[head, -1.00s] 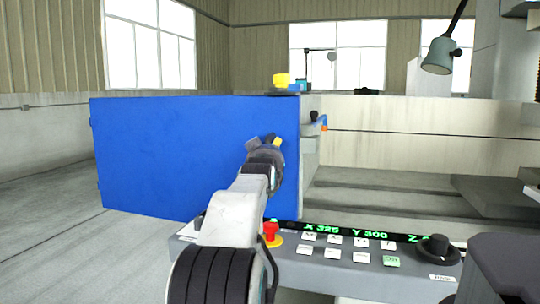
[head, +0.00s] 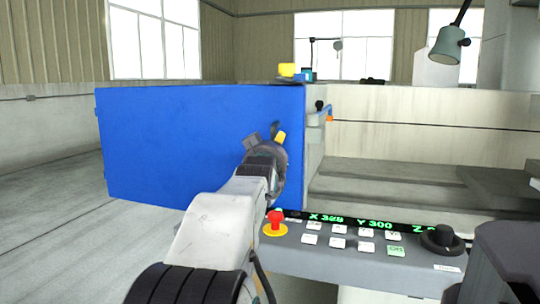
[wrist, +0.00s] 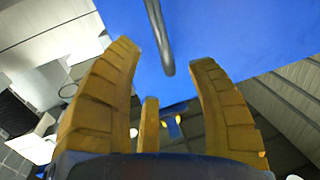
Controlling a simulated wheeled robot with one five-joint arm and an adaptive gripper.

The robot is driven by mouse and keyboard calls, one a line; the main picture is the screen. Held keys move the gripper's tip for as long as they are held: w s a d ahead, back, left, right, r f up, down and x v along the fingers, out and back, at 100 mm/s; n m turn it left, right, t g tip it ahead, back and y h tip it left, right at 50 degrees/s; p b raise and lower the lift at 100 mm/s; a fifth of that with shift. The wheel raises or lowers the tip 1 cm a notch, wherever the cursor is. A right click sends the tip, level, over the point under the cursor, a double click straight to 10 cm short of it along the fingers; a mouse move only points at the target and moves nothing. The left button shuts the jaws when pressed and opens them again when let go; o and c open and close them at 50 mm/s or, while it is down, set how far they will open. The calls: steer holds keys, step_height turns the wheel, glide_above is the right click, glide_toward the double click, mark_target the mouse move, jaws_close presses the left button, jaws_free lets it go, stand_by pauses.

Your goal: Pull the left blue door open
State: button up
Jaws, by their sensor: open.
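The blue door (head: 180,140) is a large flat upright panel in the left half of the head view. It also fills the top of the wrist view (wrist: 245,35). A dark grey bar handle (wrist: 158,35) shows against it in the wrist view; in the head view my gripper hides it. My gripper (head: 268,133) is in front of the door, near its right edge. In the wrist view its yellow ribbed fingers (wrist: 166,58) are spread, with the handle's end showing between the tips. Whether they touch the handle I cannot tell.
A control panel (head: 345,246) with a red stop button (head: 275,222) and a black knob (head: 442,238) lies below and right of my arm. The machine's pale tank (head: 420,120) is to the right. A lamp (head: 449,42) hangs at upper right. Left floor is clear.

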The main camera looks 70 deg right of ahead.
steer(key=shift+s+a, duration=0.2)
steer(key=shift+a, duration=0.75)
steer(key=shift+s+a, duration=0.2)
steer(key=shift+a, duration=0.75)
